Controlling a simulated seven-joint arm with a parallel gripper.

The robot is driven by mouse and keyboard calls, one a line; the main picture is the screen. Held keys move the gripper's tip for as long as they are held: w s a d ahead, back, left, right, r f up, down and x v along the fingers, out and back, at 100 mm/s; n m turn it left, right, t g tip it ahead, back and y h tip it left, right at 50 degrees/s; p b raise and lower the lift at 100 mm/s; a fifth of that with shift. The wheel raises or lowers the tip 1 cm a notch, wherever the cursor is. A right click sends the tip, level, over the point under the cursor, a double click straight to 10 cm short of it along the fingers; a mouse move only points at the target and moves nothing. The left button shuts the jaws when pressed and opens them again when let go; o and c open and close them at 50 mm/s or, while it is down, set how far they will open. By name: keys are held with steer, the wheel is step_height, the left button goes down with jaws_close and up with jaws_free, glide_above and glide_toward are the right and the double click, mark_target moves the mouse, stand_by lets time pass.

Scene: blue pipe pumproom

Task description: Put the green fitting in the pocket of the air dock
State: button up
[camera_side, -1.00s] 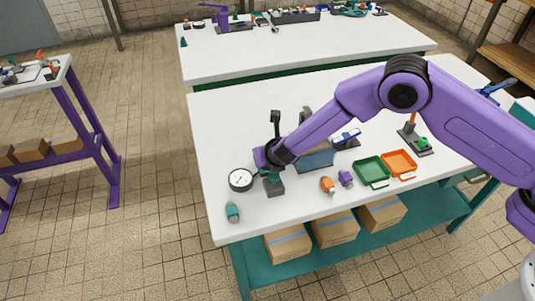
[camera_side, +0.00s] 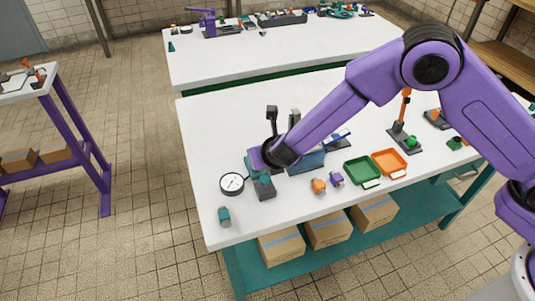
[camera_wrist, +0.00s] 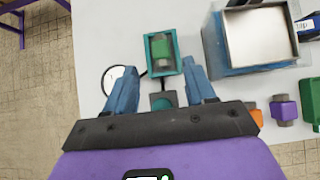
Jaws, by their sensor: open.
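The green fitting (camera_wrist: 161,46) lies inside the teal rectangular pocket of the air dock (camera_wrist: 178,66) in the wrist view; I cannot tell how deep it sits. The dock's dark block with a teal top (camera_side: 263,187) shows in the side view, where my gripper hides most of the pocket and the fitting. My gripper (camera_wrist: 164,74) is open and empty, its two blue fingers apart on either side of the dock in the wrist view. In the side view my gripper (camera_side: 257,166) is above the dock.
A round gauge (camera_side: 232,183) stands left of the dock and a teal piece (camera_side: 224,216) in front. Right are a blue-grey tray (camera_side: 306,162), an orange piece (camera_side: 318,186), a purple piece (camera_side: 337,179), a green bin (camera_side: 362,170) and an orange bin (camera_side: 389,163).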

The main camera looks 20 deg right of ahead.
steer(key=shift+v, duration=2.25)
steer(key=shift+s+d+r, duration=0.1)
steer(key=shift+d+r, duration=0.15)
steer(key=shift+d, duration=0.05)
steer(key=s+d+r+m+g+h, duration=0.1)
steer(key=s+d+r+m+g, duration=0.1)
steer(key=s+d+r+m, duration=0.55)
steer(key=s+d+r+m+g, duration=0.15)
steer(key=s+d+m, duration=0.35)
steer(key=d, duration=0.5)
steer(key=s+d+r+m+g, duration=0.1)
steer(key=s+d+m+g, duration=0.1)
steer(key=s+d+m, duration=0.3)
steer(key=s+d+r+m+g+y, duration=0.1)
steer(key=s+d+m, duration=0.5)
steer(key=s, duration=0.8)
steer(key=shift+d+r+g, duration=0.55)
steer(key=shift+d+g, duration=0.2)
steer(key=shift+d, duration=0.05)
